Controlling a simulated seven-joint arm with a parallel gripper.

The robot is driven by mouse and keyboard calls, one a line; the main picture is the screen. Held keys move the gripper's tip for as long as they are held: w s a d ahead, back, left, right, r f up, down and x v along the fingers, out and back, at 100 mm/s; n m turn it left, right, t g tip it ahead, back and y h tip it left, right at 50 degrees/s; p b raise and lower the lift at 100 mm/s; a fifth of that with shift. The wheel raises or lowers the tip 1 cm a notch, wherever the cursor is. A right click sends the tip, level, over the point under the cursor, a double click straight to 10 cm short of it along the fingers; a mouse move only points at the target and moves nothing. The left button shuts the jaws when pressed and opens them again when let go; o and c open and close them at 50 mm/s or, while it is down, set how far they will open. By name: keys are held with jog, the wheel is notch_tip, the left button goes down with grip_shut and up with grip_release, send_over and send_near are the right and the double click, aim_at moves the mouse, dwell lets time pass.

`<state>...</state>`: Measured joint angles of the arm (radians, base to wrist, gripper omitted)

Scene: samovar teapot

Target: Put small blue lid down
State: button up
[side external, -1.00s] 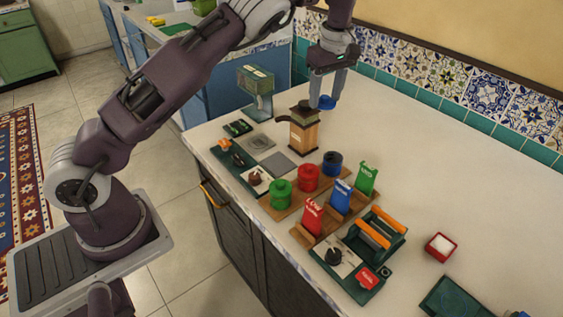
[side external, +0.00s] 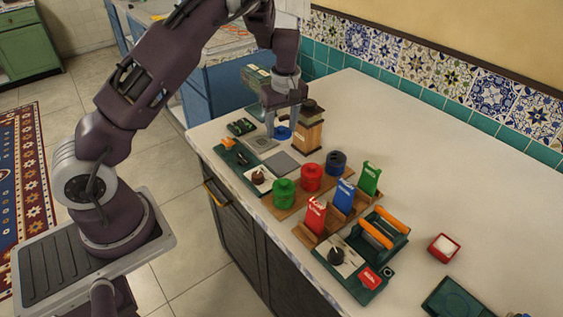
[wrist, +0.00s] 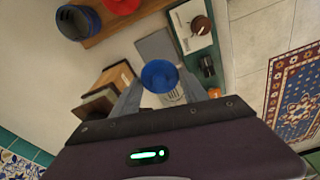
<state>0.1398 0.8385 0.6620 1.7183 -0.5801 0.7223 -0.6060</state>
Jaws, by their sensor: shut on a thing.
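The small blue lid (side external: 283,133) is held between the fingertips of my gripper (side external: 277,130), low over the counter in front of the wooden box. It also shows in the wrist view (wrist: 160,76) between both fingers. My gripper is shut on it. A grey square plate (side external: 260,143) with a round mark lies just left of the lid, and a plain grey plate (side external: 281,163) lies in front of it. I cannot tell whether the lid touches the surface below.
The wooden box (side external: 309,134) stands upright close to the right of my gripper. Green, red and blue canisters (side external: 311,177) stand on a wooden board in front. A dark green tray (side external: 238,156) lies along the left edge.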

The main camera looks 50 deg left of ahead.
aim_at(281, 162)
notch_tip(281, 162, down, 10)
jog(key=shift+r, duration=0.1)
jog(key=o, duration=1.3)
